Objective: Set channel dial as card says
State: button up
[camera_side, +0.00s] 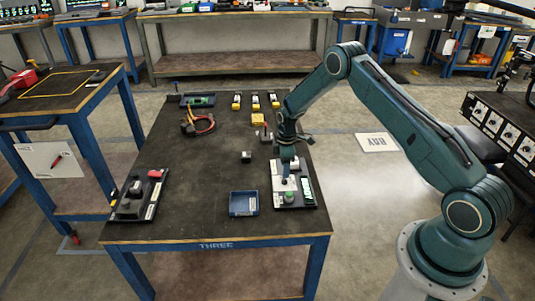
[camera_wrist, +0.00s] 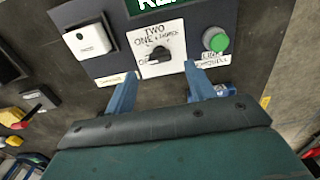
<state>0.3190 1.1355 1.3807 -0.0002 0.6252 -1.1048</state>
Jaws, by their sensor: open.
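The channel dial (camera_wrist: 159,55) is a black knob on a white plate marked OFF, ONE, TWO and THREE in the wrist view. Which mark its pointer meets is not clear. The dial sits on a dark panel (camera_wrist: 118,62) at the table's right front, which also shows in the side view (camera_side: 280,206). My gripper (camera_wrist: 160,70) is open and empty, its blue fingertips on either side of the dial's lower edge, seemingly apart from the knob. In the side view my gripper (camera_side: 286,180) is over this panel. I cannot make out a card with a readable setting.
The panel also bears a green button (camera_wrist: 215,39), a white box (camera_wrist: 90,40) and a green display (camera_wrist: 155,5). A blue tray (camera_side: 243,204) stands left of the panel. Another device panel (camera_side: 137,196) is at the table's left front. The table's centre is mostly clear.

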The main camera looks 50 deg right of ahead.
jog(key=shift+f, duration=2.5)
jog(key=shift+c, duration=0.4)
jog(key=c, duration=0.9)
jog(key=shift+m, duration=0.4)
jog(key=m, duration=0.4)
jog(key=shift+m, duration=2)
